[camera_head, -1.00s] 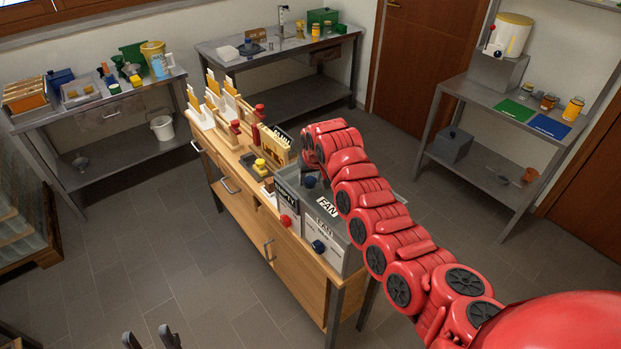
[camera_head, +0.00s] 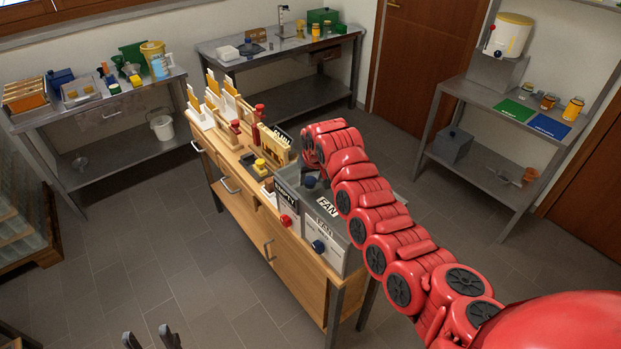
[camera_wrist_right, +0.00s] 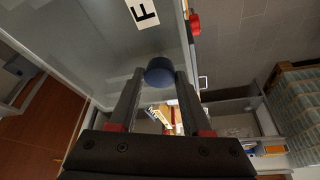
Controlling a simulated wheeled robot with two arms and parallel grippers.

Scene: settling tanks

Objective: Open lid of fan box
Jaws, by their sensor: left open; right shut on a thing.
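The fan box (camera_head: 323,251) is a grey box at the front right end of the wooden workbench, with FAN labels on its front and on its grey lid (camera_head: 350,228). The lid looks closed. A dark blue knob (camera_head: 310,183) stands on the lid; it also shows in the wrist view (camera_wrist_right: 159,71). My right gripper (camera_wrist_right: 160,74) has its two fingers on either side of this knob, shut on it. In the head view my red right arm hides this gripper and part of the lid. My left gripper (camera_head: 152,338) is open and empty at the bottom edge, far from the box.
The box labelled EMPTY (camera_head: 288,199), with a red front knob (camera_head: 285,221), stands left of the fan box. Wooden holders and small items fill the workbench (camera_head: 231,170) further back. Metal tables stand along the walls. The floor left of the workbench is clear.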

